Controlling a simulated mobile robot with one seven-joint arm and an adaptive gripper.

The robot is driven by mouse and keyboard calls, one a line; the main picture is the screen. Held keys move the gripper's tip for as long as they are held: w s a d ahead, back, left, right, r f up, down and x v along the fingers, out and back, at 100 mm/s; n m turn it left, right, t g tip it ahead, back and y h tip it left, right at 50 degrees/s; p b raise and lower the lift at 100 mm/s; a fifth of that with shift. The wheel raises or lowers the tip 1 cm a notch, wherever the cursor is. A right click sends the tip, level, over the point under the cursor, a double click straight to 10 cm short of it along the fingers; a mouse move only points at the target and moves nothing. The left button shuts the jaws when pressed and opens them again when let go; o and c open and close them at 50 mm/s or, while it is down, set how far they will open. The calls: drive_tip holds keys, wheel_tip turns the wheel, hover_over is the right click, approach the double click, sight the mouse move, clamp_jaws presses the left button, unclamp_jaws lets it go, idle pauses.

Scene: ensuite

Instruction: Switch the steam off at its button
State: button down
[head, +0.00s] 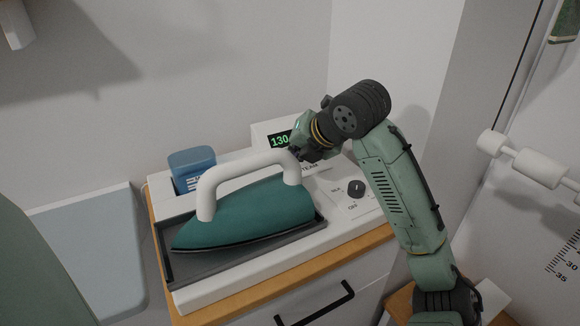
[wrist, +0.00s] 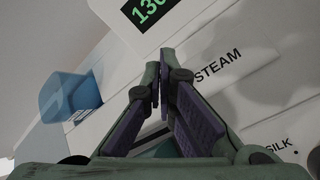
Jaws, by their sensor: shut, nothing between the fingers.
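The white steam station (head: 235,292) holds a teal iron (head: 262,218) with a white handle, resting on a dark tray. My gripper (head: 296,152) is at the station's back, in front of the display (head: 279,139), which reads about 130 in green. In the wrist view my gripper (wrist: 160,78) has its fingertips close together, shut and empty, beside the printed STEAM label (wrist: 218,67). I cannot make out the steam button; the fingers may hide it. I cannot tell whether the fingertips touch the panel.
A dark dial (head: 356,188) sits on the panel right of the iron. A blue water tank (head: 192,168) stands at the back left. The iron's handle rises close to my gripper's left. The station stands on a wood-topped cabinet (head: 330,292); walls are close behind.

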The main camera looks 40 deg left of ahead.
wheel_tip(320, 180, up, 6)
drive_tip(key=p, duration=0.4)
drive_tip(key=shift+p, duration=0.3)
